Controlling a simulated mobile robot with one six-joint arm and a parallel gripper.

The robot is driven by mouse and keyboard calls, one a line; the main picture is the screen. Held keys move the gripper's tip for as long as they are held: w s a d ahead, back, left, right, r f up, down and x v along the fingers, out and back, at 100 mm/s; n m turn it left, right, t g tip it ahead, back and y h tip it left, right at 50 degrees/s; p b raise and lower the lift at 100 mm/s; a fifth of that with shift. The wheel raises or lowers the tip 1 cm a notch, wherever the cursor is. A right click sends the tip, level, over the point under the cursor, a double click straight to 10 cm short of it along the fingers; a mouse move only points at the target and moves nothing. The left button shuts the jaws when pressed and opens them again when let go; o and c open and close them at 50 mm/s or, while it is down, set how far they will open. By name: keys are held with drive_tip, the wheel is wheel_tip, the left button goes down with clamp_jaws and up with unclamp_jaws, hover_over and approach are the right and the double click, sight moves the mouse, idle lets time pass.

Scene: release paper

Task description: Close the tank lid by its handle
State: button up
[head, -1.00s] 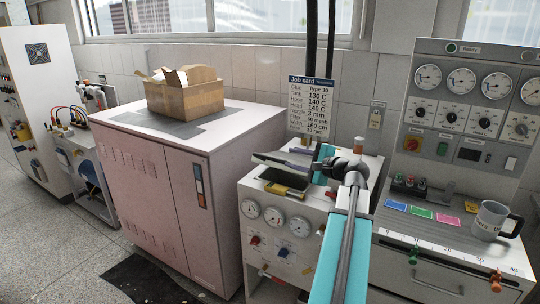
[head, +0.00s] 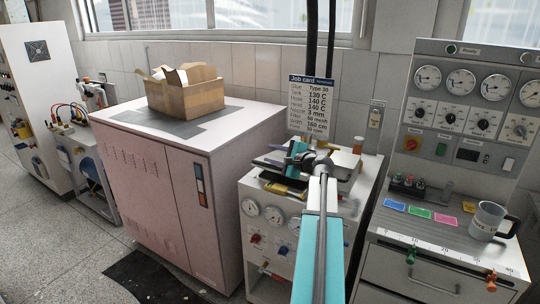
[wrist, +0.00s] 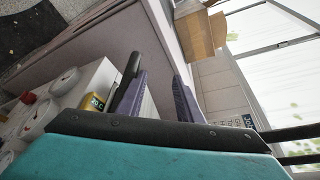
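The tank lid (head: 264,164) appears as a thin grey, dark-edged plate on top of the white gauge cabinet. It is partly hidden by my gripper (head: 276,158), which is over the cabinet top and reaches left. In the wrist view, my gripper (wrist: 158,88) has two purple fingers standing apart, with the pink cabinet side seen between them. A dark bar lies along the left finger; I cannot tell whether it is the lid's handle or whether it touches. A yellow temperature display (wrist: 95,101) reading 20 C is just left of the fingers. The tank's opening is hidden.
The pink cabinet (head: 165,180) with an open cardboard box (head: 186,92) stands close on the left. A job card (head: 311,104) hangs behind the gauge cabinet (head: 262,235), beside dark vertical pipes. A control panel (head: 470,110) and a mug (head: 488,220) are on the right.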

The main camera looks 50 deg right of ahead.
clamp_jaws()
idle(1.4)
drive_tip(key=c, duration=0.8)
unclamp_jaws()
drive_tip(key=o, duration=0.8)
drive_tip(key=shift+s, duration=0.15)
drive_tip(key=b+v, duration=0.3)
drive_tip(key=v, duration=1)
drive_tip(key=shift+s, duration=0.3)
drive_tip(key=shift+r, duration=0.1)
